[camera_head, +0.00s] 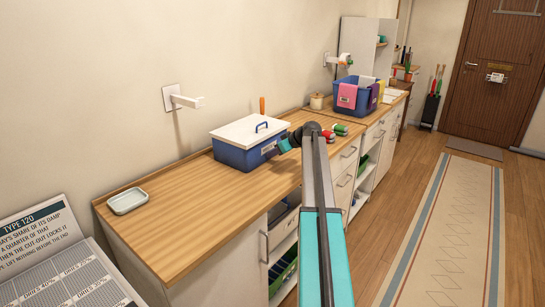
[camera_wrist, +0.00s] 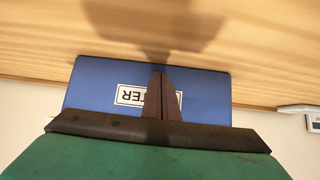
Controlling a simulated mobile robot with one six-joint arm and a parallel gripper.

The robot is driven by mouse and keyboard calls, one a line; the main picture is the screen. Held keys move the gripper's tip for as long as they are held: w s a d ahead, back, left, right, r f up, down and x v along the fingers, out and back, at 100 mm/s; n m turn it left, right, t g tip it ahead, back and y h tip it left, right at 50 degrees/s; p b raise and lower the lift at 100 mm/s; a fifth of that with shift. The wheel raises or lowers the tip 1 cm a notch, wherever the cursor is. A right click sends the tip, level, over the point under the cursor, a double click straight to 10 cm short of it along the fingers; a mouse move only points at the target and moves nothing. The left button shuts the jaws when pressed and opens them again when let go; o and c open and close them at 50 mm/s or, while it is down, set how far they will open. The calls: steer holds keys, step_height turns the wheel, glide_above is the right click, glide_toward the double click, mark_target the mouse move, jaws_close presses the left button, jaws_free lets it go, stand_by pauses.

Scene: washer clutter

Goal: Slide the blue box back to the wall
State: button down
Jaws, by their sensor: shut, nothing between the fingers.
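The blue box (camera_head: 236,156) has a white lid with a blue handle and stands on the wooden counter (camera_head: 180,195), toward its back. Its labelled front, lettering upside down, fills the middle of the wrist view (camera_wrist: 90,95). My gripper (camera_head: 281,147) is shut and empty at the box's labelled face. In the wrist view the closed fingers (camera_wrist: 160,78) overlap the label and hide part of it. I cannot tell whether they touch the box. The gap between the box's back and the wall (camera_head: 110,90) is hidden.
A white wall hook (camera_head: 182,99) sticks out above the counter, left of the box. A small dish (camera_head: 128,201) lies at the near left. Red and green items (camera_head: 334,131) stand right of my gripper, with a blue crate (camera_head: 345,104) beyond.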

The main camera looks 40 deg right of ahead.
mark_target(267, 149)
steer(key=shift+w+a+b, duration=0.15)
steer(key=shift+w+a, duration=0.1)
steer(key=shift+w, duration=0.85)
steer(key=shift+w+a+b, duration=0.15)
steer(key=shift+w+a, duration=0.05)
steer(key=shift+w, duration=0.85)
steer(key=shift+s+d+r, duration=0.25)
steer(key=shift+s+r, duration=0.1)
steer(key=shift+s, duration=0.8)
steer(key=shift+s+d+r, duration=0.25)
steer(key=shift+s+r, duration=0.05)
steer(key=shift+s, duration=0.9)
steer(key=shift+s+d+r, duration=0.25)
steer(key=shift+s+r, duration=0.1)
steer(key=shift+s, duration=0.8)
